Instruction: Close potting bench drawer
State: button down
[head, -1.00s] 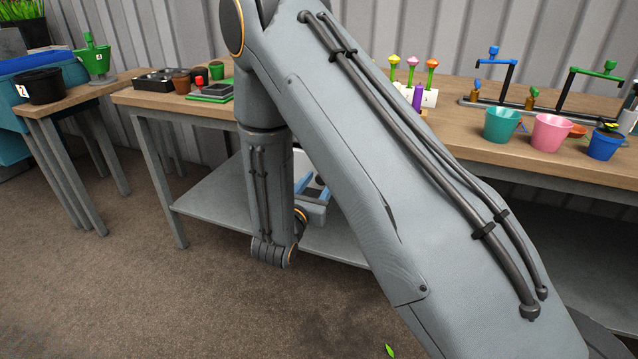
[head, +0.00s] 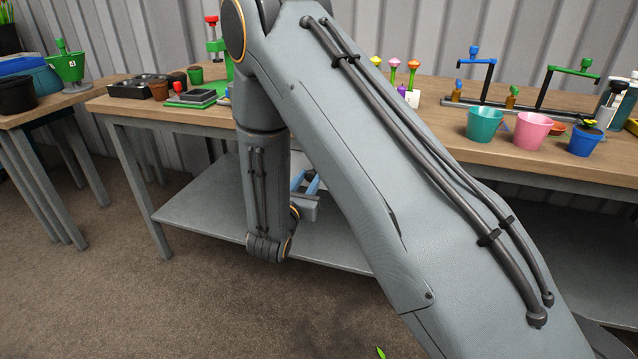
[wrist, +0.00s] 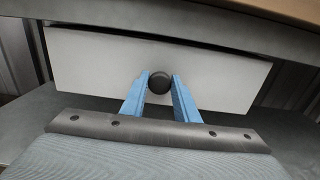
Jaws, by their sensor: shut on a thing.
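The drawer (wrist: 220,77) shows in the wrist view as a pale grey front panel under the bench top, with a dark gap along its upper edge. Its round black knob (wrist: 159,83) is at the middle of the panel. My gripper (wrist: 159,88) has its two blue fingers on either side of the knob, shut on it. In the head view the blue fingers (head: 308,184) show partly behind my arm, under the potting bench (head: 190,108). The drawer itself is hidden by my arm there.
The bench top holds a teal pot (head: 484,125), a pink pot (head: 531,131) and a blue pot (head: 585,140) at the right. A lower shelf (head: 205,215) lies under the bench. A smaller table (head: 100,92) stands at the left.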

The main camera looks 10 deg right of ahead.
jog(key=c, duration=1.4)
grip_release()
jog(key=shift+w+d, duration=0.2)
jog(key=shift+s+a, duration=0.1)
jog(key=shift+a, duration=0.1)
jog(key=shift+s+a, duration=0.2)
jog(key=shift+s, duration=0.15)
jog(key=v, duration=0.6)
jog(key=shift+s+a+p, duration=0.15)
jog(key=shift+s+p, duration=0.2)
jog(key=shift+p, duration=0.1)
